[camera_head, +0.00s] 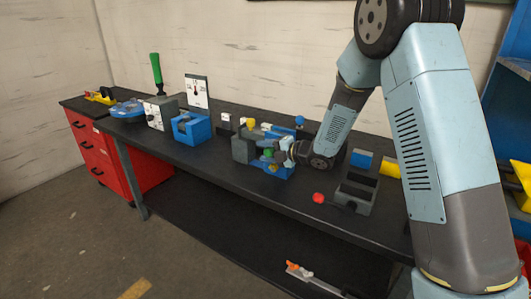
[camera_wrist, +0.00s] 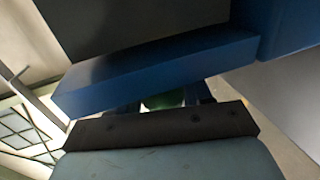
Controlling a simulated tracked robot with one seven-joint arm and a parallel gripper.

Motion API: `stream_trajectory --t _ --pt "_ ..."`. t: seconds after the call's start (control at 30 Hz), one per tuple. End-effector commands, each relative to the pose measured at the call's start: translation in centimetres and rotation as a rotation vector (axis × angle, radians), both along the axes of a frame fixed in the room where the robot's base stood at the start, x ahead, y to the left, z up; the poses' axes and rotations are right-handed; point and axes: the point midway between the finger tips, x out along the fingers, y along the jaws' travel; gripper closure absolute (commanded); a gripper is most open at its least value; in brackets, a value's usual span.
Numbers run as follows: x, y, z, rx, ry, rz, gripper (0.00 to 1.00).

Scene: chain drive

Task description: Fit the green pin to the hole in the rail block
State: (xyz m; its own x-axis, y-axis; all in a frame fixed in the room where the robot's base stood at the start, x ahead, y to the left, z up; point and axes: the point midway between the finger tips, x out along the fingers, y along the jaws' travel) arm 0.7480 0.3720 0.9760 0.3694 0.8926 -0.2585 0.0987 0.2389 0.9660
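My gripper (camera_head: 278,152) is at the front of a blue and grey fixture, seemingly the rail block (camera_head: 252,158), in the middle of the bench. A small green part, seemingly the green pin (camera_head: 267,153), shows at its fingertips. In the wrist view the green pin (camera_wrist: 164,100) fills the gap between the two dark fingers, and my gripper (camera_wrist: 160,102) looks shut on it. The blue edge of the rail block (camera_wrist: 155,72) hides the fingertips and the pin's far end. The hole is not visible, so I cannot tell whether the pin is in it.
A blue holder (camera_head: 192,129) and a grey box with a green lever (camera_head: 160,112) stand to the left. A grey open box (camera_head: 354,196) and a red knob (camera_head: 318,198) lie to the right. A white sign (camera_head: 197,91) stands behind. The bench's front strip is mostly clear.

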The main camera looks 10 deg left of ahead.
Motion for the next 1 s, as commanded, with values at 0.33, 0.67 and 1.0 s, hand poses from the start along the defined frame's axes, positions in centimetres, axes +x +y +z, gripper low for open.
stream_trajectory --t 0.33,0.67,1.0 --pt "0.0 0.0 0.0 0.0 0.0 0.0 0.27" --pt "-0.4 -1.3 0.4 -0.001 -0.001 -0.002 0.27" --pt "-2.7 -7.0 2.0 0.0 -0.001 -0.004 0.27"
